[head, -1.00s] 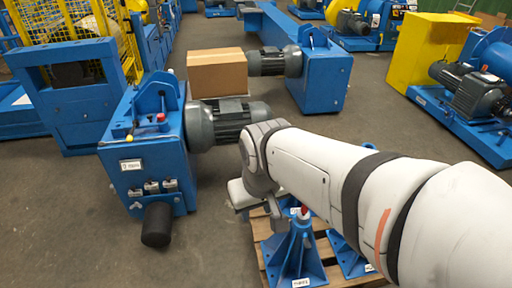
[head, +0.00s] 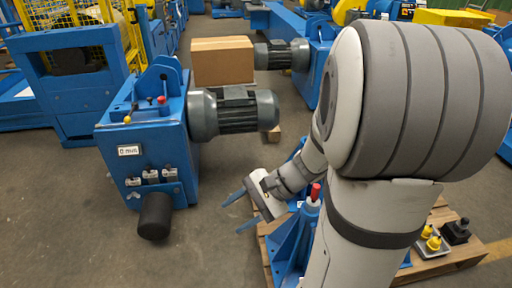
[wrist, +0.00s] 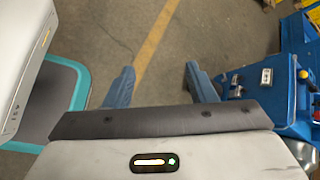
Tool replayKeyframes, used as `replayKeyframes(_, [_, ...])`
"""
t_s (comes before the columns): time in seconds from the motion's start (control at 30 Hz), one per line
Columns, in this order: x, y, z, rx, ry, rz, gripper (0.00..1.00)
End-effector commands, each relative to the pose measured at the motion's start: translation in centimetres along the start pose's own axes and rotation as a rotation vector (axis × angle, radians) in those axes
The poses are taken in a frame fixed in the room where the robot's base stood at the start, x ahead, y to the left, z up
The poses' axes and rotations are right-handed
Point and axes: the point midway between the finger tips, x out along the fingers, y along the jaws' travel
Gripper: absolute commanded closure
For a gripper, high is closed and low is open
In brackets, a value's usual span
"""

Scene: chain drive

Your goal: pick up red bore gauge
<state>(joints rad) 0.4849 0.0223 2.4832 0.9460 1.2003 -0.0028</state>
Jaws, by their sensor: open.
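A red, upright, cylinder-like piece (head: 315,192) stands on top of a blue stand (head: 288,245) on the pallet. I cannot tell which of these red things is the bore gauge. My gripper (head: 237,212) is left of the blue stand, with its blue fingers apart and pointing left toward the machine. In the wrist view my gripper (wrist: 161,86) is open, with only bare floor between the fingers. My own arm covers part of the stand and pallet.
The blue machine (head: 150,165) has a grey motor (head: 235,112) and a black cylinder (head: 155,216) at its front. A cardboard box (head: 222,62) stands behind. The pallet (head: 465,255) holds yellow-topped pieces (head: 433,243). The floor between machine and pallet is clear.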

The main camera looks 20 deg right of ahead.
Motion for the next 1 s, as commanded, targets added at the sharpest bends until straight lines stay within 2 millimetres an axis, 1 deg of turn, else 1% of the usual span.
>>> replayKeyframes(0.03, [1.6,0.7,-4.1,0.135,-0.039,-0.128,0.49])
replayKeyframes(0.07, [1.6,0.4,-5.7,0.206,-0.06,-0.209,0.49])
replayKeyframes(0.1, [1.5,0.2,-8.1,0.297,-0.084,-0.319,0.49])
replayKeyframes(0.17, [1.0,0.1,-12.1,0.428,-0.112,-0.49,0.49])
replayKeyframes(0.2, [0.4,0.4,-15.0,0.51,-0.126,-0.608,0.49])
replayKeyframes(0.27, [-0.9,1.3,-19.4,0.624,-0.137,-0.785,0.49])
replayKeyframes(0.3, [-1.9,2.2,-22.3,0.692,-0.139,-0.9,0.49])
replayKeyframes(0.37, [-3.5,4.0,-26.4,0.781,-0.133,-1.063,0.49])
replayKeyframes(0.4, [-4.5,5.4,-28.7,0.83,-0.125,-1.163,0.49])
replayKeyframes(0.47, [-5.9,7.5,-31.8,0.892,-0.109,-1.294,0.49])
replayKeyframes(0.5, [-6.7,8.9,-33.4,0.925,-0.096,-1.368,0.49])
replayKeyframes(0.6, [-8.3,11.7,-36.1,0.98,-0.068,-1.504,0.49])
replayKeyframes(0.7, [-9.1,13.0,-37.5,1.004,-0.05,-1.573,0.49])
replayKeyframes(0.77, [-9.3,12.9,-38.0,1.009,-0.046,-1.59,0.49])
replayKeyframes(1.0, [-9.1,10.8,-39.4,1.008,-0.045,-1.592,0.49])
